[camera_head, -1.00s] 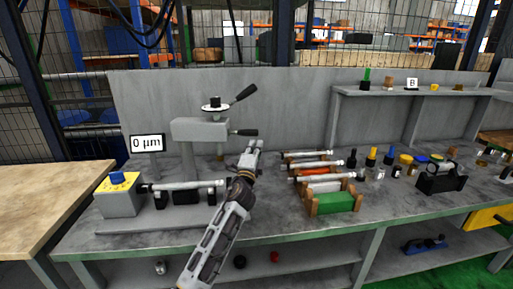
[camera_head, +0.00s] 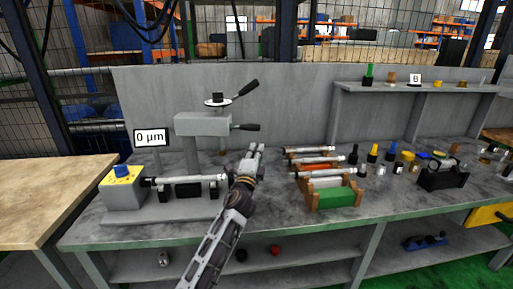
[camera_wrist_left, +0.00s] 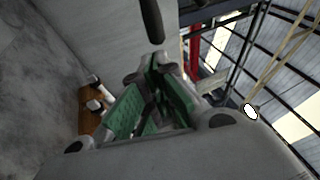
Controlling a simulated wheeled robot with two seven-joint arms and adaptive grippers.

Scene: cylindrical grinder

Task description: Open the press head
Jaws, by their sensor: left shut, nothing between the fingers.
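The press head (camera_head: 203,126) is a grey block on a column at the left of the bench. A black-knobbed lever (camera_head: 245,127) sticks out from its right side. Above it is a disc with a second black handle (camera_head: 248,87). A cylindrical shaft (camera_head: 185,181) lies across the black supports below the head. My left gripper (camera_head: 257,149) points up, below and slightly right of the lever, apart from it. In the left wrist view its green-padded fingers (camera_wrist_left: 155,95) are close together with nothing seen between them, and a dark handle (camera_wrist_left: 151,20) shows beyond them. My right gripper is not in view.
A display reading 0 µm (camera_head: 151,138) and a yellow-topped box with a blue knob (camera_head: 122,184) stand left. A green-fronted rack (camera_head: 335,197) with shafts is right of my left gripper. A shelf (camera_head: 415,88) stands at the back right.

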